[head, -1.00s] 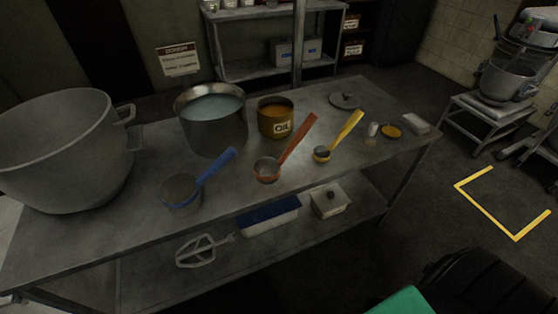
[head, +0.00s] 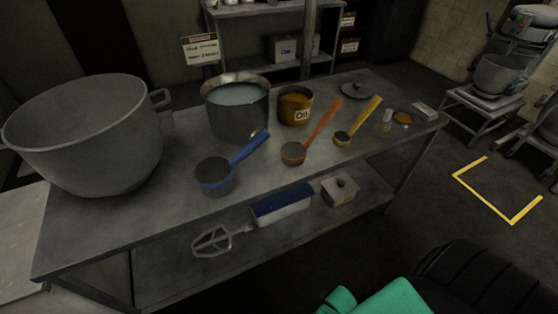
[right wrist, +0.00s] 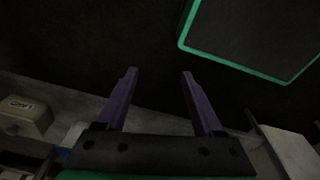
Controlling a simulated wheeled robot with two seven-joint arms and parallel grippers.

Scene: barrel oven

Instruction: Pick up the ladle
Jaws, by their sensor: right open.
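Three ladles lie on the metal table (head: 130,226) in the head view. The blue ladle (head: 216,178) is nearest, with its handle angled up to the right. The red-orange ladle (head: 293,153) is in the middle, and the smaller yellow ladle (head: 343,138) is to its right. All three rest with nothing gripping them. My right gripper (right wrist: 158,72) shows in the right wrist view, its two purple fingers apart with nothing between them. No ladle can be made out in that view. My left gripper is in neither view.
A large grey pot (head: 88,140) stands at the table's left end. A steel pot of pale liquid (head: 238,120) and an oil pot (head: 295,108) stand behind the ladles. A lid (head: 355,90) lies at the back. The lower shelf holds a blue-lidded box (head: 282,205) and a whisk (head: 215,240).

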